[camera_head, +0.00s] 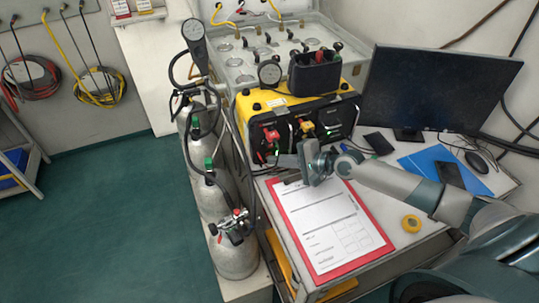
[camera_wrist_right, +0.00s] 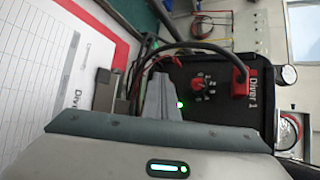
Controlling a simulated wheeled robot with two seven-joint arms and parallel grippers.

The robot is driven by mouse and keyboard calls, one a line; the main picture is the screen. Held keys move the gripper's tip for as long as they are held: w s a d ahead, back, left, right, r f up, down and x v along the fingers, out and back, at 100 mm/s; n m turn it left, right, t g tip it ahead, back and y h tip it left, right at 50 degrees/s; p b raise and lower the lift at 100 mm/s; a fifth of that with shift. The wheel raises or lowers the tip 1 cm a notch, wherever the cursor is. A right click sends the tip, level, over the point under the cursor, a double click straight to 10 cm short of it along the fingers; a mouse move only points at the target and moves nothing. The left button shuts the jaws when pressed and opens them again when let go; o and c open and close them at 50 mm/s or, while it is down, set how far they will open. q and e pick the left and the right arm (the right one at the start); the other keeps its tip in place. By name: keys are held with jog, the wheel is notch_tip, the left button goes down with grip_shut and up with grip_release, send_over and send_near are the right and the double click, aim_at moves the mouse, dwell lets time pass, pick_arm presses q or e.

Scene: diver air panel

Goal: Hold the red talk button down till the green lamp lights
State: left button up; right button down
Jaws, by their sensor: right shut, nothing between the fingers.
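The black front panel (camera_head: 342,119) of the yellow comms box (camera_head: 258,101) stands at the back of the desk, and in the right wrist view it bears the label "Diver 1" (camera_wrist_right: 252,94). My right gripper (camera_head: 281,160) is in front of its lower left part, shut and empty; its fingers (camera_wrist_right: 160,82) point at the panel. A red knob (camera_wrist_right: 203,85) with marks around it sits right of the fingers. A small green light (camera_wrist_right: 181,104) glows beside the fingers. I cannot make out a talk button apart from these; the fingers cover part of the panel. Contact is unclear. My left gripper is out of view.
A red plug (camera_wrist_right: 239,81) with a thick cable is right of the knob. A red clipboard (camera_head: 382,250) lies in front of the box, its clip (camera_head: 291,179) close under my fingers. Gas cylinders (camera_head: 235,258) stand at left; a monitor (camera_head: 440,88) stands at right.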

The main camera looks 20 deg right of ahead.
aim_at(284, 181)
jog(key=shift+s+p, duration=0.45)
jog(key=shift+s, duration=0.25)
jog(key=shift+s+a+r+p, duration=0.1)
jog(key=shift+s+r+p, duration=0.05)
jog(key=shift+s+p, duration=0.95)
jog(key=shift+s+a+p, duration=0.1)
jog(key=shift+s+p, duration=0.35)
jog(key=shift+s, duration=0.95)
